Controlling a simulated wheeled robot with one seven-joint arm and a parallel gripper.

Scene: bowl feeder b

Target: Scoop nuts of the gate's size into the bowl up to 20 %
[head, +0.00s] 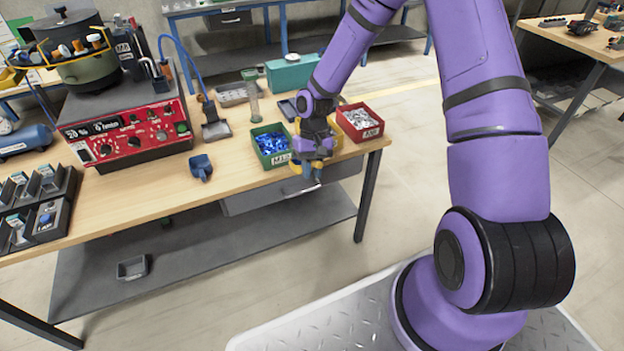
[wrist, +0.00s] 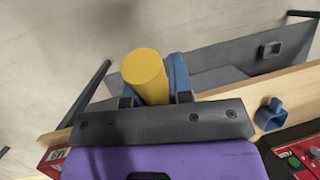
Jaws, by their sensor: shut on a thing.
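The bowl feeder (head: 92,72) stands on its red control box (head: 130,143) at the back left, with colored parts on its rim; its fill inside is hidden. A green bin (head: 262,158) holds blue nuts. A red bin (head: 350,138) holds silvery nuts; labels are too small to read surely. A blue scoop (head: 201,166) lies on the table left of the green bin; it shows in the wrist view (wrist: 270,115).
A clear tube stand (head: 252,95), a teal box (head: 292,73) and grey trays are behind the bins. Dark holders (head: 36,200) fill the left end of the table (head: 150,195). A grey drawer (head: 290,192) is under its front edge. Bare tabletop surrounds the blue scoop.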

